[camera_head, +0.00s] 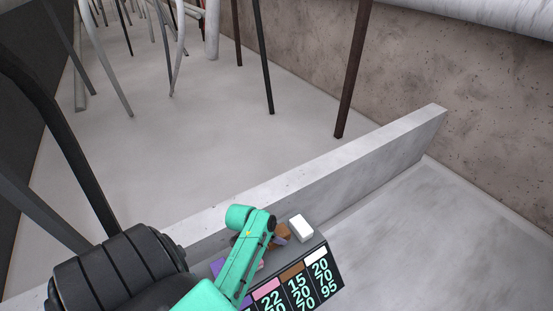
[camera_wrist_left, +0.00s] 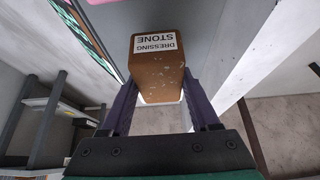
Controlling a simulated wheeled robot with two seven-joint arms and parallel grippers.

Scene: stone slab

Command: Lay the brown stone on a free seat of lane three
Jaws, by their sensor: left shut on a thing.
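The brown stone (camera_wrist_left: 158,75) is held between the two purple fingers of my left gripper (camera_wrist_left: 160,88) in the left wrist view. Its white label reads "DRESSING STONE", upside down there. In the head view the brown stone (camera_head: 284,231) shows partly behind my left gripper (camera_head: 277,239), above or at the far edge of the dark slab (camera_head: 324,283). I cannot tell if it touches the slab. The slab's front has pink, brown and white patches above columns of numbers. My arm hides much of its top, so the seats of lane three cannot be made out. My right gripper is out of view.
A white block (camera_head: 301,228) stands on the slab, just right of the brown stone. A low pale wall (camera_head: 330,173) runs behind the slab. The pale floor (camera_head: 440,240) to the right is clear.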

